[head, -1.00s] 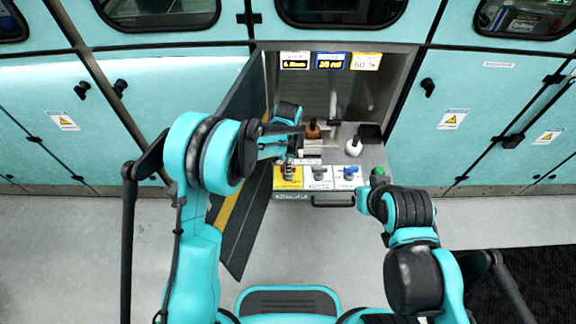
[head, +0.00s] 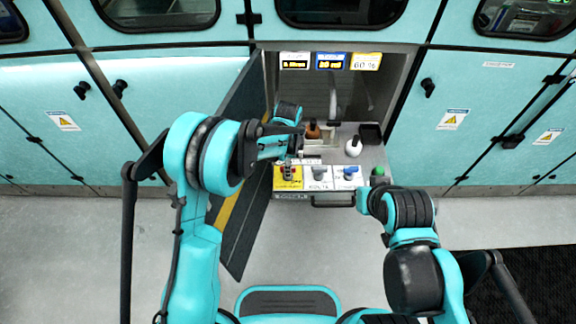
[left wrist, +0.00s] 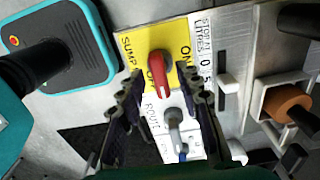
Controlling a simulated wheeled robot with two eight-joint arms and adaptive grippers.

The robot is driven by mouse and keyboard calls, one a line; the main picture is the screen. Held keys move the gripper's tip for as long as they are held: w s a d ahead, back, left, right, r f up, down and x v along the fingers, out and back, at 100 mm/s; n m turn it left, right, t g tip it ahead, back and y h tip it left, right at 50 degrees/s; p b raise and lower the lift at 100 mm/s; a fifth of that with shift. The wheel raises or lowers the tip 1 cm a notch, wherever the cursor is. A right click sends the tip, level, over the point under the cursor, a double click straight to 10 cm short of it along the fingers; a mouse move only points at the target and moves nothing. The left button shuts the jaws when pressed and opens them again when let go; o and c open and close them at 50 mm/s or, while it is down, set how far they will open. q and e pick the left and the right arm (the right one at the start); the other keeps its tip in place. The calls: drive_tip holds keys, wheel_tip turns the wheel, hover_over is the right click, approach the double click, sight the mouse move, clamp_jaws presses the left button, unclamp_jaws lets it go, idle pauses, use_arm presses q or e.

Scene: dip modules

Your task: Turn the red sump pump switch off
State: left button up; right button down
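The red sump pump switch (left wrist: 158,73) stands on a yellow plate (left wrist: 137,43) marked SUMP and ON in the left wrist view; its handle partly covers another label. In the head view my left gripper (head: 283,146) hangs just above the panel. My right arm's end (head: 366,199) is at the panel's right; its fingers cannot be made out.
A grey switch (left wrist: 174,118) on a white plate sits beside the red one, and a blue switch (head: 349,172) lies further right. A green knob (head: 377,171) is near my right arm. An open dark cabinet door (head: 240,170) stands left.

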use_arm(q)
wheel_tip(320, 180, up, 12)
idle(0.6)
idle(0.4)
